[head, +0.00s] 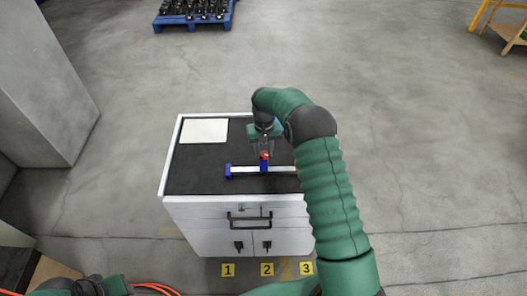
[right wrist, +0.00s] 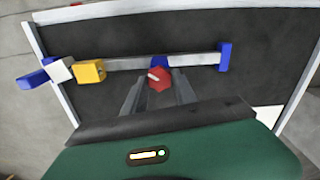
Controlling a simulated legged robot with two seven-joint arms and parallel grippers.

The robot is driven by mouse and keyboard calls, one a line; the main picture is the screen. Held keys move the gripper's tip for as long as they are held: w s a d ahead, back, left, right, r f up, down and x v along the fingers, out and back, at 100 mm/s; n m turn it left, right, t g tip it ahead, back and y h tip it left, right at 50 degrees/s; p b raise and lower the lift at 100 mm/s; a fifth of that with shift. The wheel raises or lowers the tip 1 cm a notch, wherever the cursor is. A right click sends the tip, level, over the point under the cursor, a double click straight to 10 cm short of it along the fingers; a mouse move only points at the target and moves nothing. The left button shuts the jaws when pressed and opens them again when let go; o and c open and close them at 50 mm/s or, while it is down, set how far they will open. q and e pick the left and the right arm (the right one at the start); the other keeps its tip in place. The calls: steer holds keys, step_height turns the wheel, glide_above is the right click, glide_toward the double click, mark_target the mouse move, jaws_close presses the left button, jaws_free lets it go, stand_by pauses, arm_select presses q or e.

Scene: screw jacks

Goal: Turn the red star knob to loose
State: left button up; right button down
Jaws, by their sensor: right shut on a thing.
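The red star knob (head: 264,155) sits on a blue slider (head: 264,165) on a silver bar that lies across the dark cabinet top. The bar (head: 246,169) has a blue end piece (head: 228,171) at its left in the head view. My right gripper (head: 262,151) reaches down to the knob from above and is shut on it. In the right wrist view the red knob (right wrist: 159,79) shows between my two grey fingers (right wrist: 159,90), with a light mark on its face. The blue slider (right wrist: 159,62) shows just behind it.
The bar's other end carries yellow (right wrist: 90,71), white and blue parts, mostly hidden by my right arm in the head view. A pale flat sheet (head: 204,131) lies at the cabinet top's back left. The cabinet (head: 235,207) has a black handle. A grey block stands left.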

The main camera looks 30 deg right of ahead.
steer(key=n, duration=0.3)
steer(key=shift+d+r+n, duration=0.1)
steer(key=shift+d+n, duration=0.05)
steer(key=shift+n, duration=1.85)
steer(key=c, duration=1.3)
jaws_free()
steer(key=o, duration=0.3)
steer(key=shift+s, duration=0.1)
